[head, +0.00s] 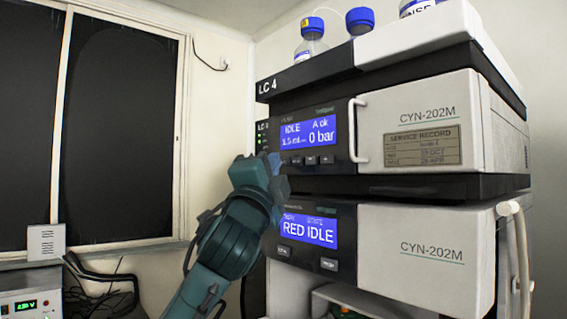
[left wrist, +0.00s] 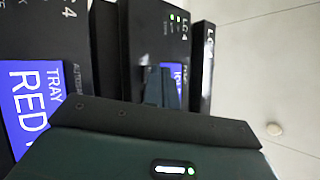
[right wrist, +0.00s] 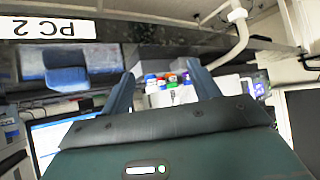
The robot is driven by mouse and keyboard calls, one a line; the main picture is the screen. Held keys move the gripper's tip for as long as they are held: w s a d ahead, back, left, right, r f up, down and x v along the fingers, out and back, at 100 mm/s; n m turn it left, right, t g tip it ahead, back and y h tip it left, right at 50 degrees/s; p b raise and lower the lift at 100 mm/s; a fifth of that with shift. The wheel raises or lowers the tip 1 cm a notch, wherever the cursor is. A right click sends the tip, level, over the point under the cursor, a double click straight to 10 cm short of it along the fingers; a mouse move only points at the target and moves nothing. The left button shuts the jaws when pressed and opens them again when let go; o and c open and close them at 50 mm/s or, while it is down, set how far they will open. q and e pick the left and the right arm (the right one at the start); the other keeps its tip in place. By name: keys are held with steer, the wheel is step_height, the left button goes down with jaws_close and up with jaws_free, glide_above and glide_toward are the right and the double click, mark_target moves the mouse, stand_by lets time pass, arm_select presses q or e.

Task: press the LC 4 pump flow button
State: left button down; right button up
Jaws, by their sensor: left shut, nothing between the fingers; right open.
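The LC 4 stack stands at the right of the head view. Its upper module, the pump (head: 345,118), has a lit blue display (head: 308,132) reading IDLE and 0 bar. A row of small dark buttons (head: 311,160) sits just under that display; their labels are too small to read. My left gripper (head: 273,163) is shut and empty, in front of the pump's left edge, left of the buttons. In the left wrist view its fingers (left wrist: 161,88) cover part of the panel and display; I cannot tell whether they touch. My right gripper (right wrist: 163,85) is open and empty, away from the stack.
A white vertical handle (head: 358,130) stands out right of the pump display. The lower module (head: 302,232) shows RED IDLE and has two buttons. Bottles (head: 311,40) stand on top. The right wrist view shows a PC 2 label (right wrist: 45,28), a blue chair (right wrist: 68,72) and colourful-capped vials (right wrist: 168,80).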

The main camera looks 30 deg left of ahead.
arm_select(q)
steer(key=shift+w+d, duration=0.15)
steer(key=shift+w, duration=0.25)
stand_by(0.5)
steer(key=shift+s, duration=0.1)
steer(key=shift+s+a, duration=0.35)
steer(key=shift+s, duration=0.3)
steer(key=shift+s, duration=0.1)
steer(key=shift+s+a, duration=0.3)
steer(key=shift+s, duration=0.45)
steer(key=shift+s+a, duration=0.35)
steer(key=shift+s, duration=0.4)
steer(key=shift+s+a, duration=0.3)
steer(key=shift+s, duration=0.45)
arm_select(e)
steer(key=shift+f, duration=0.2)
